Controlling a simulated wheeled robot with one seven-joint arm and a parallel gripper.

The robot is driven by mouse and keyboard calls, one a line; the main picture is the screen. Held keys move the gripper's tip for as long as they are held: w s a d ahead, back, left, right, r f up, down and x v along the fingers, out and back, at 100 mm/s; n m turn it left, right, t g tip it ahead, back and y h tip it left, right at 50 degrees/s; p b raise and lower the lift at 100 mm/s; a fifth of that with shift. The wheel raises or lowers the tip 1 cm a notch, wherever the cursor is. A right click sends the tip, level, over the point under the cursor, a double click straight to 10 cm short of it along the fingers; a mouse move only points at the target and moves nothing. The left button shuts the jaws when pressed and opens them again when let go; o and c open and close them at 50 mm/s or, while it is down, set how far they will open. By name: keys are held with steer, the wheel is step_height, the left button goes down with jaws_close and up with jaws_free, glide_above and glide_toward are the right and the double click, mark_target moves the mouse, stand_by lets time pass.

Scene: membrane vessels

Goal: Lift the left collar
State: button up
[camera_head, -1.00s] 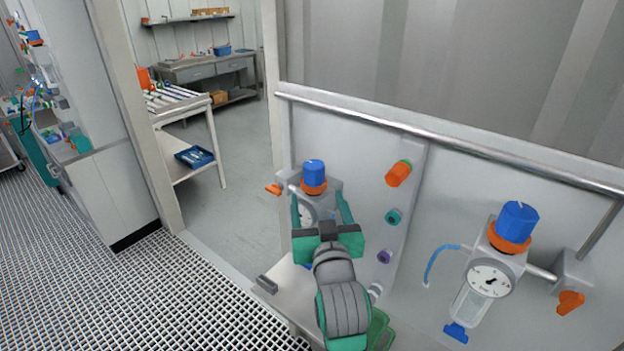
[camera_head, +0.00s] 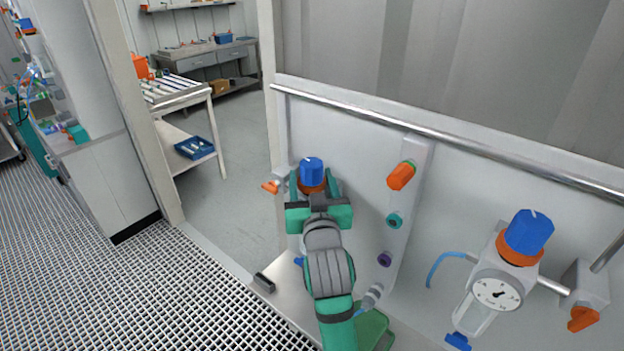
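The left collar (camera_head: 312,188) is an orange ring under a blue knob (camera_head: 311,170) on the left regulator. Its lower part and the regulator's gauge are hidden behind my gripper. My gripper (camera_head: 314,181) has green fingers, one on each side of the collar. The fingers look spread, with the collar between them; whether they touch it is hard to see. A second orange collar (camera_head: 520,249) sits under another blue knob (camera_head: 529,231) on the right regulator, well away from my gripper.
An orange handle (camera_head: 401,176), a teal port (camera_head: 394,221) and a purple port (camera_head: 385,259) line the panel just right of my gripper. A metal rail (camera_head: 440,128) runs above. An orange valve lever (camera_head: 270,186) sticks out left of the left regulator. A green tray (camera_head: 374,328) lies below.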

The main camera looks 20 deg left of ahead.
steer(key=c, duration=1)
steer(key=shift+r, duration=0.75)
steer(key=o, duration=1.4)
steer(key=shift+r, duration=0.1)
steer(key=shift+o, duration=0.5)
steer(key=shift+d, duration=0.1)
